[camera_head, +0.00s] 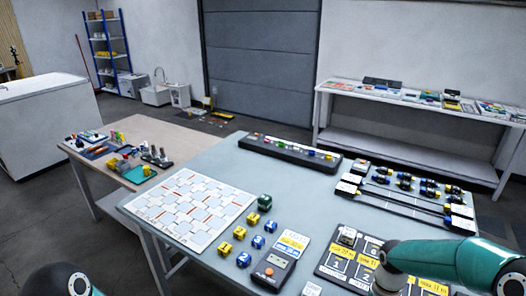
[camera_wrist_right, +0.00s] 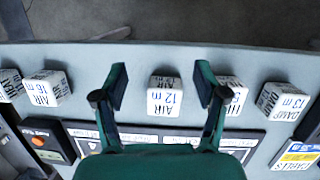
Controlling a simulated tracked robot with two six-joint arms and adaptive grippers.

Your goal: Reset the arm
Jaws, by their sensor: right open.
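My right gripper (camera_wrist_right: 162,88) is open in the right wrist view, its two green fingers spread apart. A white cube marked AIR 12 m (camera_wrist_right: 164,96) shows between the fingers, with gaps on both sides; I cannot tell how far below them it is. In the head view my right arm (camera_head: 440,262) reaches in from the right over the board with yellow labels (camera_head: 338,262); its gripper is not visible there. Only a teal and dark part of my left arm (camera_head: 66,280) shows at the bottom left, and its gripper is out of view.
More white cubes stand in a row, such as AIR 16 m (camera_wrist_right: 47,88) and DAMP 13 m (camera_wrist_right: 282,101). The grey table (camera_head: 205,166) also carries a patterned board (camera_head: 190,207), yellow and blue cubes, a handheld device (camera_head: 282,258) and a black rack (camera_head: 290,152).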

